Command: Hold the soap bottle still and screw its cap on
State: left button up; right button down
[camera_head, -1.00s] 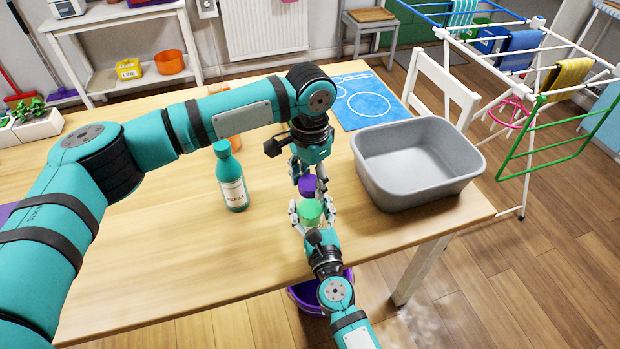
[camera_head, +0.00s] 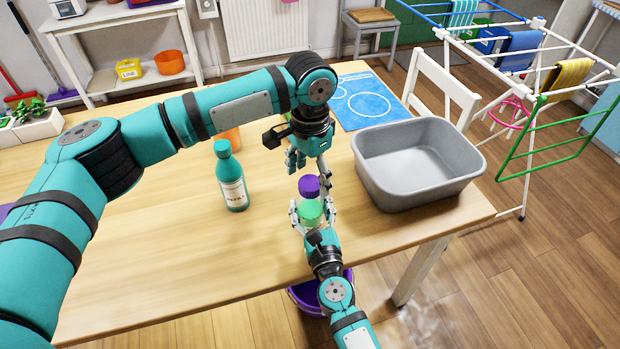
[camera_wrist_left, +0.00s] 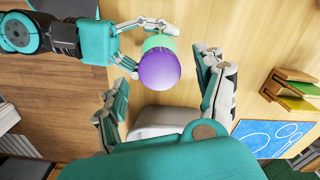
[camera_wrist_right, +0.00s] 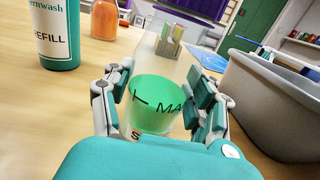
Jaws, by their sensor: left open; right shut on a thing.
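The soap bottle (camera_head: 311,213), green where it shows, stands near the table's front edge. My right gripper (camera_wrist_right: 159,92) is shut around it; the right wrist view shows a green face with partly hidden dark lettering. The purple cap (camera_head: 309,186) is on top of the bottle, and in the left wrist view the cap (camera_wrist_left: 160,70) covers most of it. I cannot tell how tightly the cap is seated. My left gripper (camera_head: 307,168) is open just above the cap, with its fingers apart and clear of it in the left wrist view.
A teal refill bottle (camera_head: 232,182) stands left of the grippers, with an orange bottle (camera_wrist_right: 104,20) behind it. A grey basin (camera_head: 418,165) is close on the right. A blue mat (camera_head: 362,100) lies behind. A purple bucket (camera_head: 305,298) is below the table's front edge.

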pick_arm(q)
notch_tip(320, 180, up, 10)
dwell(0.3)
notch_tip(320, 180, up, 9)
dwell(0.7)
pick_arm(e)
jog(key=shift+c, duration=1.4)
grip_release()
jog(key=shift+o, duration=0.3)
jog(key=shift+o, duration=1.1)
